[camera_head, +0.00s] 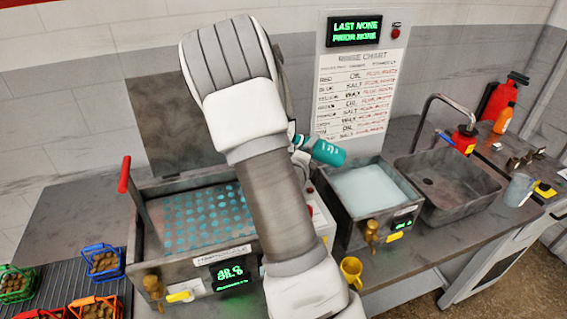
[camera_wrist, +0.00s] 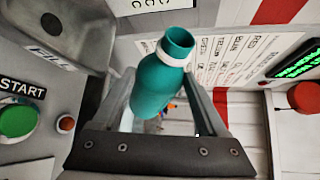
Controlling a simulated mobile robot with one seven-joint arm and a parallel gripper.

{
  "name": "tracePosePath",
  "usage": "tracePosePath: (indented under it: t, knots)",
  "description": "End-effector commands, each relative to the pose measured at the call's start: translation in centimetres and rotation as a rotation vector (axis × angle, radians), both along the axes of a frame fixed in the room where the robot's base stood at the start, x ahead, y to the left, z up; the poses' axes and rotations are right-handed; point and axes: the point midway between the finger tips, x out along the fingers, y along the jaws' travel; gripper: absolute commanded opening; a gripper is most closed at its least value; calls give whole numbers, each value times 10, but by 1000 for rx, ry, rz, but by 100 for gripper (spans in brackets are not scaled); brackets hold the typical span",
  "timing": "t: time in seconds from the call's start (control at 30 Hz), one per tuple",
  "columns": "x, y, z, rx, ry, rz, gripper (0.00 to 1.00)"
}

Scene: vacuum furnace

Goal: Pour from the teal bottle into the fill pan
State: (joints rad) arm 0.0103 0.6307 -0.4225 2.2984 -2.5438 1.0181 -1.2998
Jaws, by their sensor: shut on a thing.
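The teal bottle (camera_head: 328,153) is held tilted in the air, nearly on its side, in the head view. My gripper (camera_head: 304,146) is shut around it. In the wrist view the bottle (camera_wrist: 160,88) stands between the two fingers of my gripper (camera_wrist: 159,82), with its open mouth toward the top of the picture. No liquid is seen leaving it. A grey metal pan marked FILL (camera_wrist: 52,55) is at the upper left of the wrist view, apart from the bottle. I cannot pick this pan out in the head view, where my arm covers part of the bench.
A perforated-top tank (camera_head: 200,222) stands left of my arm. A basin of pale liquid (camera_head: 365,188) and a sink (camera_head: 447,187) stand to the right. The wall chart (camera_head: 355,95) is behind the bottle. A green START button (camera_wrist: 17,120) is near the pan.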

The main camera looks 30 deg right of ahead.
Motion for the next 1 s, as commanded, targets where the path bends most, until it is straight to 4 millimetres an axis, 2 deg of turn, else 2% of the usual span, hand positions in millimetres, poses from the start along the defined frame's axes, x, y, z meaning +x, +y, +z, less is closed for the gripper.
tracePosePath:
  t: [1.0]
  knots:
    - [0,-1,4,-159,90,-1,9]
